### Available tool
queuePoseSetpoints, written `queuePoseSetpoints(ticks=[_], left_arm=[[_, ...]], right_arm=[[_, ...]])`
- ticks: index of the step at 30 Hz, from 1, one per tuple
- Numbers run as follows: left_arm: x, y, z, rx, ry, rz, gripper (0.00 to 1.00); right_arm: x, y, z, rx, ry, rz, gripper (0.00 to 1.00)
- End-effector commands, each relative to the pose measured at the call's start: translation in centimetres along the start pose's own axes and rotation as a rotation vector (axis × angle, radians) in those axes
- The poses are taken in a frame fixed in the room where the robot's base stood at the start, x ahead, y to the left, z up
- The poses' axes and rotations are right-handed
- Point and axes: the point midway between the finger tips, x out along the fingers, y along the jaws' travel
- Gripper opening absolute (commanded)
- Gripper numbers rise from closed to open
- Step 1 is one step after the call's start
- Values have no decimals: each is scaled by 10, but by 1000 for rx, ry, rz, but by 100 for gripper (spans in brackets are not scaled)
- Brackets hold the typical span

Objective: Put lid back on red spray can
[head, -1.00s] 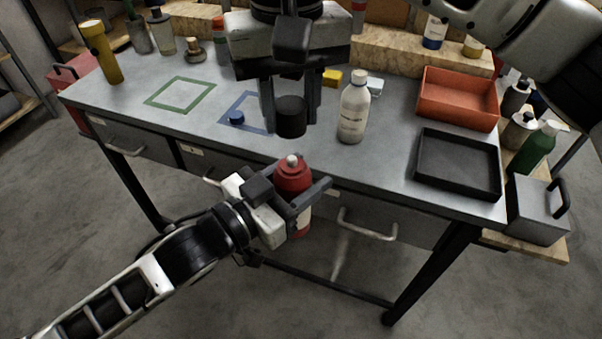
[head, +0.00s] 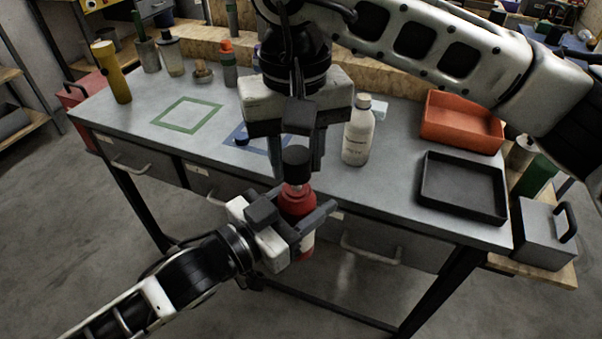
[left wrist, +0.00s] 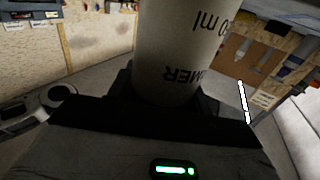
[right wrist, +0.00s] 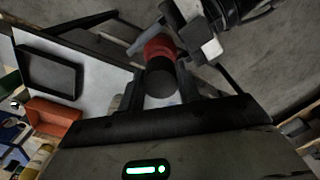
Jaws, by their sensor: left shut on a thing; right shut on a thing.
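The red spray can (head: 297,203) is upright in front of the table edge, held by my left gripper (head: 300,222), which is shut around its body. Its pale body with printed text fills the top of the left wrist view (left wrist: 182,45). My right gripper (head: 299,150) is above it, pointing down, shut on the black lid (head: 295,162). The lid is right over the can's top; in the head view a little of the white nozzle shows under it. In the right wrist view the lid (right wrist: 160,80) overlaps the red can top (right wrist: 158,47). I cannot tell whether they touch.
The grey table (head: 330,190) is just behind the can. A white bottle (head: 358,135) stands right of my right gripper. A black tray (head: 462,190) and an orange bin (head: 460,122) are at the right. The green-outlined square (head: 187,114) is empty.

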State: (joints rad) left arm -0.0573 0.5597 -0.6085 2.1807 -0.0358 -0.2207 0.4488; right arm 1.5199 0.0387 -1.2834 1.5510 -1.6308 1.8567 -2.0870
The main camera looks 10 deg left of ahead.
Motion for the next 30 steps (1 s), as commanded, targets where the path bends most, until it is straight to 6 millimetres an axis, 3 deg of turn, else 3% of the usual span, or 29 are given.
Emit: queuePoseSetpoints(ticks=[8, 19, 30], left_arm=[[0, 0, -1, 0, 2, 0, 9], [0, 0, -1, 0, 2, 0, 9], [0, 0, -1, 0, 2, 0, 9]], right_arm=[[1, 0, 0, 0, -1, 0, 13], [18, 0, 0, -1, -2, -1, 13], [18, 0, 0, -1, -1, 0, 13]])
